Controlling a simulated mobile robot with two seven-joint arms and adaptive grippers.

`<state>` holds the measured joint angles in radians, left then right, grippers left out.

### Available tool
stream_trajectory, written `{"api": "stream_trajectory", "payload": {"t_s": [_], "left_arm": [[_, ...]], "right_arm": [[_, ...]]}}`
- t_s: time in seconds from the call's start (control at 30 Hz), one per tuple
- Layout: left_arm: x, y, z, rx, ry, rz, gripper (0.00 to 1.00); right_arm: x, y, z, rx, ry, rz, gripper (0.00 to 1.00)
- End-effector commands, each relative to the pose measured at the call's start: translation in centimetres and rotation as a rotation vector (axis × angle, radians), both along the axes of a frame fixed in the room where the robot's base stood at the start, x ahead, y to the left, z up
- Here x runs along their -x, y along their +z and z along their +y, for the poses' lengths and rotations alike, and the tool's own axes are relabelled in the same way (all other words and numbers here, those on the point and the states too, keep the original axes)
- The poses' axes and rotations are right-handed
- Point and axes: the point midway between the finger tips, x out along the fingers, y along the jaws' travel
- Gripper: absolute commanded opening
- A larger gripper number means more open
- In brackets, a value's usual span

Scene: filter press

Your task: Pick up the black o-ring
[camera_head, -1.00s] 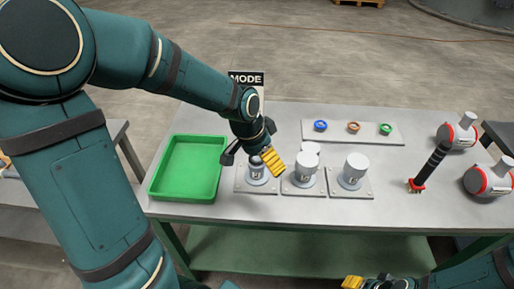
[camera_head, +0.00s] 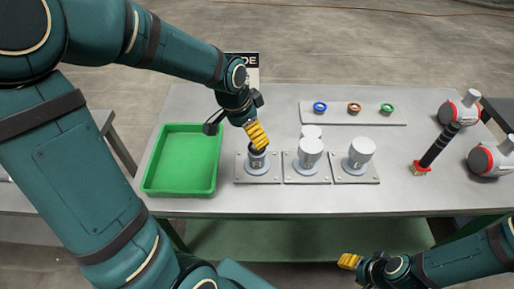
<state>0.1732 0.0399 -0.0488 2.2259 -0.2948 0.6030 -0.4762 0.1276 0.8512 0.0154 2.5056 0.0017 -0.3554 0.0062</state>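No separate black o-ring can be made out clearly. A dark shape (camera_head: 258,151) shows at the top of the left grey cylinder (camera_head: 258,163), just under my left gripper; I cannot tell whether it is the o-ring. My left gripper (camera_head: 257,137) points down at this cylinder with its yellow fingers, which hide part of its top. Whether the fingers are apart or closed is unclear. My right gripper (camera_head: 350,261) is low in front of the table, far from the cylinders, with one yellow fingertip showing.
A green tray (camera_head: 151,187) stands left of the cylinders. Two white-capped cylinders, a middle one (camera_head: 310,152) and a right one (camera_head: 361,152), stand on plates. Blue (camera_head: 320,107), orange (camera_head: 354,107) and green (camera_head: 387,108) rings lie on a back plate.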

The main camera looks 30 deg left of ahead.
Motion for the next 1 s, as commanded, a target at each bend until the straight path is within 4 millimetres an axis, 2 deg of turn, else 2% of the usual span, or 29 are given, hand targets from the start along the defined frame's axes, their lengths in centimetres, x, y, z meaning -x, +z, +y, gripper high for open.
{"api": "stream_trajectory", "payload": {"t_s": [0.23, 0.5, 0.63, 0.87, 0.9, 0.97, 1.0], "left_arm": [[-0.4, -1.7, -0.3, 0.000, 0.000, 0.000, 0.89], [-1.2, -5.3, -1.0, 0.000, -0.001, 0.001, 0.89], [-1.4, -6.0, -1.1, 0.000, 0.000, -0.001, 0.89], [-1.5, -6.0, -1.1, 0.001, 0.000, -0.002, 0.88], [-1.5, -5.9, -1.1, 0.001, 0.000, -0.002, 0.74], [-1.5, -5.9, -1.1, 0.001, 0.000, -0.002, 0.54], [-1.5, -5.9, -1.1, 0.001, 0.000, -0.002, 0.41]], "right_arm": [[0.1, -0.4, 0.0, -0.001, 0.002, 0.003, 0.47], [0.4, -1.5, 0.1, -0.002, 0.008, 0.011, 0.47], [0.5, -1.6, 0.1, -0.003, 0.009, 0.012, 0.47], [0.5, -1.5, 0.1, -0.003, 0.010, 0.012, 0.47], [0.5, -1.5, 0.1, -0.003, 0.010, 0.012, 0.47], [0.5, -1.5, 0.1, -0.003, 0.010, 0.012, 0.47], [0.5, -1.5, 0.1, -0.003, 0.010, 0.012, 0.47]]}}
